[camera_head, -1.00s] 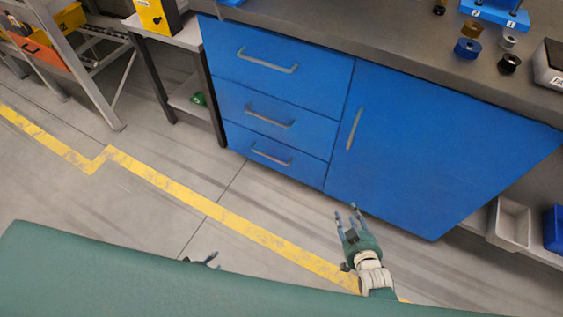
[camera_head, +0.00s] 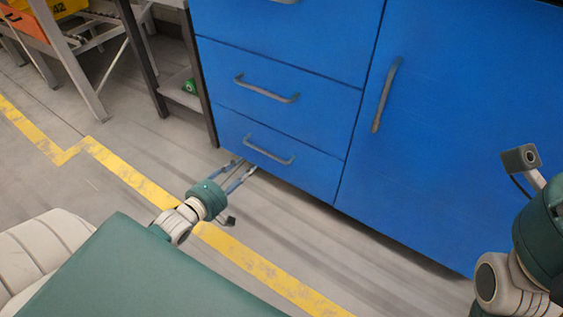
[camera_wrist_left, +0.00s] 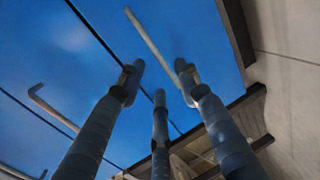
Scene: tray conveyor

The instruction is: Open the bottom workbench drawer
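The blue bottom drawer (camera_head: 310,172) of the workbench is closed, flush with the fronts above it. Its grey bar handle (camera_head: 268,150) runs across its face. My left gripper (camera_head: 240,167) is open and empty, low in front of the drawer's left part, its fingers pointing at the drawer. In the left wrist view the bottom handle (camera_wrist_left: 147,38) shows just beyond the spread fingers (camera_wrist_left: 160,85), apart from them. Part of my right arm shows at the right edge of the head view; its gripper is out of view.
The middle drawer handle (camera_head: 266,88) is above, and a tall cabinet door (camera_head: 450,130) is to the right, both closed. A dark-legged stand (camera_head: 200,75) with a green item on its shelf is close on the left. The floor before the drawers is clear, with a yellow line (camera_head: 260,268).

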